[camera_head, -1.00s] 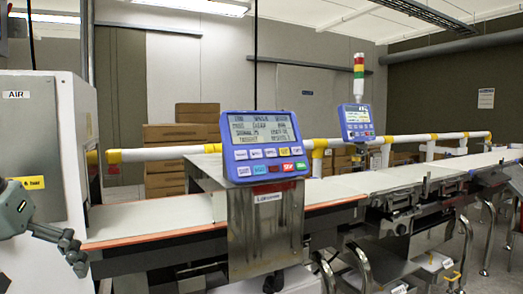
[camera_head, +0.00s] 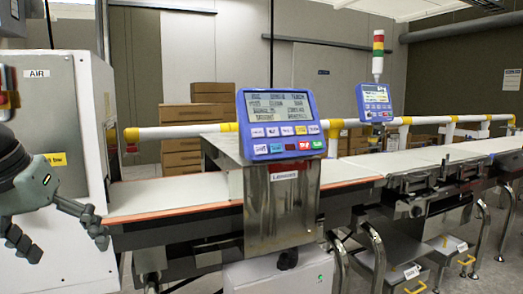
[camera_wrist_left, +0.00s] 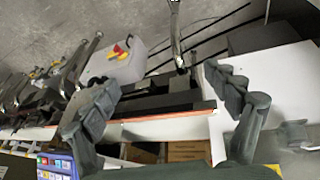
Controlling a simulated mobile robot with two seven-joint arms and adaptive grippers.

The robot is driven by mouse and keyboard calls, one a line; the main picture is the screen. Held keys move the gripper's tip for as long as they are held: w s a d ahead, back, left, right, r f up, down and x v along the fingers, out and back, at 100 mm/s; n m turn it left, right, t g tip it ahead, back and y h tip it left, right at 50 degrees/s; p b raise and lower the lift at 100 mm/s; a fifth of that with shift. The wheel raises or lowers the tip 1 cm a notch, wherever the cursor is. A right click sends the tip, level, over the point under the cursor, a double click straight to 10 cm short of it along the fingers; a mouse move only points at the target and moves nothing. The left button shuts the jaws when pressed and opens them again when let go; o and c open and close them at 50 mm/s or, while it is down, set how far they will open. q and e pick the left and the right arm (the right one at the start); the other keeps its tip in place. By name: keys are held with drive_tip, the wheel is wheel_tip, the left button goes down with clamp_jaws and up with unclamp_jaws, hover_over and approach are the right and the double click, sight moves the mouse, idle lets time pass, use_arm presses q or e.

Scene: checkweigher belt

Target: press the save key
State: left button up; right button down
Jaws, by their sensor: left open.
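The key labels are too small to read, so I cannot tell which is the save key. The panel sits on a steel bracket at the belt's front. My left gripper (camera_head: 62,238) is open and empty at the lower left, well apart from the panel. In the left wrist view its fingers (camera_wrist_left: 163,88) are spread, and a blue panel with coloured keys (camera_wrist_left: 55,164) shows at the lower left. My right gripper is not in view.
The white conveyor belt (camera_head: 165,195) runs behind the panel. A white cabinet marked AIR (camera_head: 35,110) stands at the left beside my gripper. A second blue panel (camera_head: 375,102) and a signal tower (camera_head: 378,52) stand farther right. Boxes (camera_head: 197,118) are stacked behind a white-yellow rail (camera_head: 180,132).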

use_arm(q)
clamp_jaws()
idle(0.4)
idle(1.2)
